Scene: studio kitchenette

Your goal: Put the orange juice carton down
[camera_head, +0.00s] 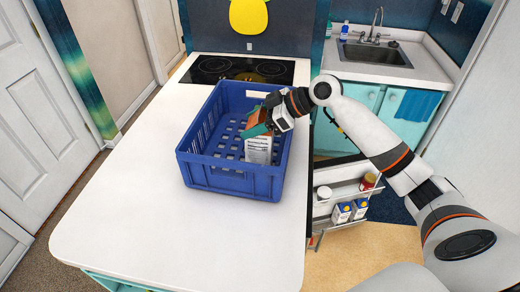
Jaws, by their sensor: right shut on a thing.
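The orange juice carton (258,150) is upright inside the blue crate (232,178), near its right wall. I cannot tell whether the carton's base touches the crate floor. My left gripper is not in view.
The crate stands on a white counter (180,235), with free room in its left part. A black cooktop (240,69) lies behind it. An open shelf (345,188) at the right holds a jar and small cartons (342,212). A sink (375,54) is at the back right.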

